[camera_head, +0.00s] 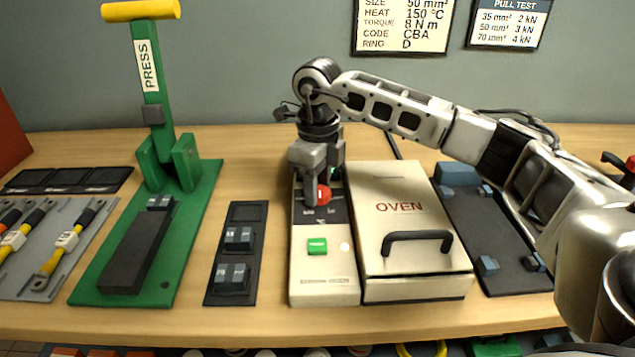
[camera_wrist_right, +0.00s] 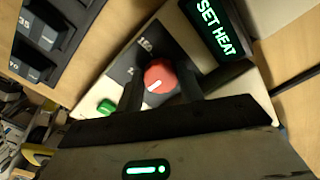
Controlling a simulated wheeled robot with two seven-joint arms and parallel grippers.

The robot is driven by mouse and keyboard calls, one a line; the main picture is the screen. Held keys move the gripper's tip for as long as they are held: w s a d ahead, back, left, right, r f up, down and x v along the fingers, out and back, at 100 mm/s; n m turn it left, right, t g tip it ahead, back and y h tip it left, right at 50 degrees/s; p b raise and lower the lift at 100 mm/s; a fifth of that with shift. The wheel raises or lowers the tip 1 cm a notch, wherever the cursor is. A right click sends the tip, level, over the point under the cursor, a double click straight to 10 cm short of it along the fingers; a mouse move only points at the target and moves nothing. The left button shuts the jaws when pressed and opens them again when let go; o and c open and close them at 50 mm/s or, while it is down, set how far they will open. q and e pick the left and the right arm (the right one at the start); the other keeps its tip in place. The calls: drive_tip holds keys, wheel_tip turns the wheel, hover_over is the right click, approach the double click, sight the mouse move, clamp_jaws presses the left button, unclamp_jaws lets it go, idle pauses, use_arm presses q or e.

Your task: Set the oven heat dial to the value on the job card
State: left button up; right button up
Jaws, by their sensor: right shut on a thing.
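The oven's cream control panel (camera_head: 325,285) carries a red heat dial (camera_head: 323,195). My right gripper (camera_head: 318,188) comes down over the panel and is shut on the dial. In the right wrist view the dial (camera_wrist_right: 160,74) sits between the two dark fingers, and its white pointer line is visible. The display (camera_wrist_right: 220,30) reads "SET HEAT"; no set value is readable. The job card (camera_head: 403,28) on the wall reads HEAT 150 °C. My left gripper is not in view.
The closed oven (camera_head: 400,190) stands just right of the panel. A green button (camera_head: 317,246) is on the panel. A black die tray (camera_head: 240,215) and the green press (camera_head: 150,110) stand to the left. A dark fixture board (camera_head: 490,235) lies to the right.

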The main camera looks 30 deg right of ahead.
drive_tip(key=shift+r+m, duration=0.1)
drive_tip(key=shift+m, duration=0.9)
drive_tip(key=m+p, duration=0.1)
drive_tip(key=m, duration=0.3)
drive_tip(key=shift+d+m, duration=0.15)
drive_tip(key=shift+m, duration=0.15)
drive_tip(key=m, duration=0.2)
drive_tip(key=shift+m+p, duration=0.3)
drive_tip(key=shift+m, duration=0.1)
drive_tip(key=m, duration=0.2)
drive_tip(key=shift+d+m+p, duration=0.1)
drive_tip(key=shift+m+p, duration=0.2)
drive_tip(key=m+p, duration=0.1)
drive_tip(key=m, duration=0.3)
drive_tip(key=shift+m, duration=0.3)
drive_tip(key=shift+d+m+p, duration=0.1)
drive_tip(key=shift+m+p, duration=0.3)
drive_tip(key=shift+m, duration=0.8)
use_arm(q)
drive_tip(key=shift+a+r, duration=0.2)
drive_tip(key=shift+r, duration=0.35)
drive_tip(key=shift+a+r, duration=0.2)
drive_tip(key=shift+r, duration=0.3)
use_arm(e)
drive_tip(key=shift+m, duration=1)
